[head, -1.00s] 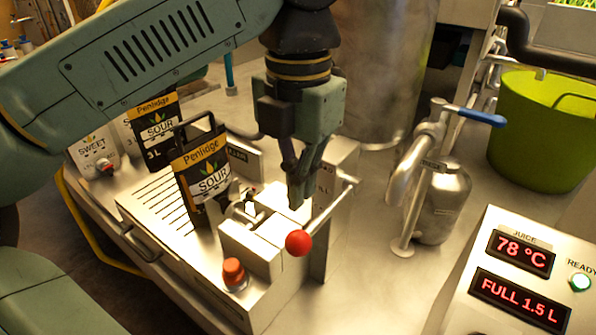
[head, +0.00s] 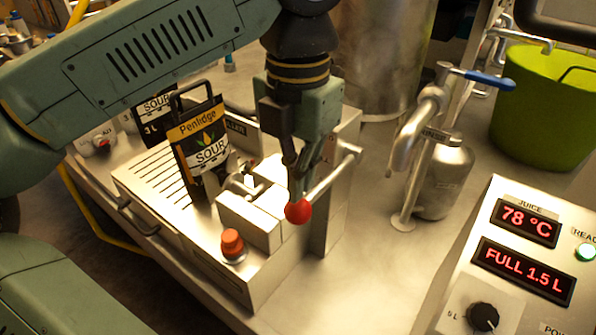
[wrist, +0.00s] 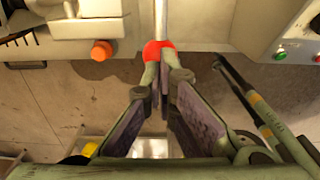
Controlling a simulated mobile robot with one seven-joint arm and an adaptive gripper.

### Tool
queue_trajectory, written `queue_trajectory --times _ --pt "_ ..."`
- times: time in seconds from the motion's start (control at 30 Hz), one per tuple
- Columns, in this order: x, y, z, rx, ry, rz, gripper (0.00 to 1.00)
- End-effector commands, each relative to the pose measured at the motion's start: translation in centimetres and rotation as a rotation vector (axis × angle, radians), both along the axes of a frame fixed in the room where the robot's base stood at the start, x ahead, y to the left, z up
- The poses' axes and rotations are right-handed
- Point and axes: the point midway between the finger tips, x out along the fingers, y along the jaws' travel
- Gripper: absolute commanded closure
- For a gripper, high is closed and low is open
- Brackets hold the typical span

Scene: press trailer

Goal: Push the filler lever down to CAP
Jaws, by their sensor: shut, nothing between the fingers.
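The filler lever is a metal rod (head: 333,176) with a red ball knob (head: 298,210), reaching out from a pivot on the steel filler housing. My gripper (head: 297,190) is shut and empty, pointing down, with its fingertips right at the top of the red knob. In the wrist view the shut fingertips (wrist: 164,62) overlap the red knob (wrist: 156,47), and the rod runs up behind it. Whether they touch the knob I cannot tell for sure. The CAP marking cannot be read in these views.
An orange-red button (head: 232,243) sits in front. At right are a rinse pipe with a blue handle (head: 487,79), a green tub (head: 540,110) and a display panel (head: 525,240).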

Motion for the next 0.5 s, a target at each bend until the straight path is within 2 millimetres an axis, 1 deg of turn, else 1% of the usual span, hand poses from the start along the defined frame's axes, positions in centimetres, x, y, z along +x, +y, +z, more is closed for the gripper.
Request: queue_trajectory --times 0.03,0.5 --pt "0.0 0.0 -0.5 0.0 0.0 0.0 1.0" --pt "0.0 0.0 -2.8 0.001 0.001 0.0 1.0"
